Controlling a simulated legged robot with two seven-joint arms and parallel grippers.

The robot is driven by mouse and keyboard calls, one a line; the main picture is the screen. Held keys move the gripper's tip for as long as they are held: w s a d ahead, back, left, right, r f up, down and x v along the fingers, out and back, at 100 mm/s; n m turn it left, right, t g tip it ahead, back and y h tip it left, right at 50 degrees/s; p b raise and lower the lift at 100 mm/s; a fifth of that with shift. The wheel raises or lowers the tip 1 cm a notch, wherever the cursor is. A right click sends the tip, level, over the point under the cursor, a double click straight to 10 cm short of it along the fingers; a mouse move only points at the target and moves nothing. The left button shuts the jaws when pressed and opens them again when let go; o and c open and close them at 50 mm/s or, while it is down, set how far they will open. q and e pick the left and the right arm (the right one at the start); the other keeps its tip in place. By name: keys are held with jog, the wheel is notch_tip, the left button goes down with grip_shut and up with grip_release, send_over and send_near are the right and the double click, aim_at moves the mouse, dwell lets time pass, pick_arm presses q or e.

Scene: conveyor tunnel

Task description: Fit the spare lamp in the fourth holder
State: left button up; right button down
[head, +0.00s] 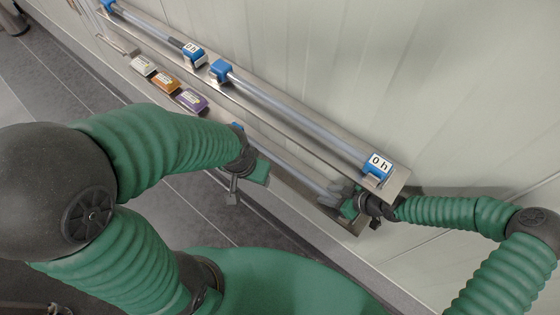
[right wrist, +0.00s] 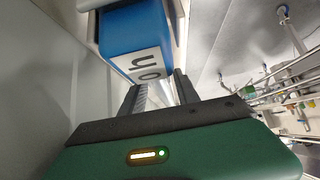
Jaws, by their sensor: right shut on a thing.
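A clear lamp tube (head: 290,168) lies along the lower side of the metal rail. My right gripper (head: 348,203) is at its right end, below the blue holder (head: 378,165) labelled "0 h", and is shut on the tube. In the right wrist view the blue "0 h" holder (right wrist: 137,38) is just beyond the fingers (right wrist: 160,95); the grip itself is partly hidden. My left gripper (head: 245,180) is near the tube's left end; its fingers are unclear. Another long tube (head: 290,108) sits on the upper rail between a blue holder (head: 220,70) and the "0 h" holder.
Further left are another labelled blue holder (head: 193,53) and a tube (head: 150,25). White (head: 143,65), orange (head: 166,83) and purple (head: 192,101) boxes lie on the lower ledge. A pale wall (head: 420,80) rises behind the rail. My left arm covers part of the floor.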

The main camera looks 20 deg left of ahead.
jog(key=shift+r+p, duration=1.05)
jog(key=shift+r, duration=0.35)
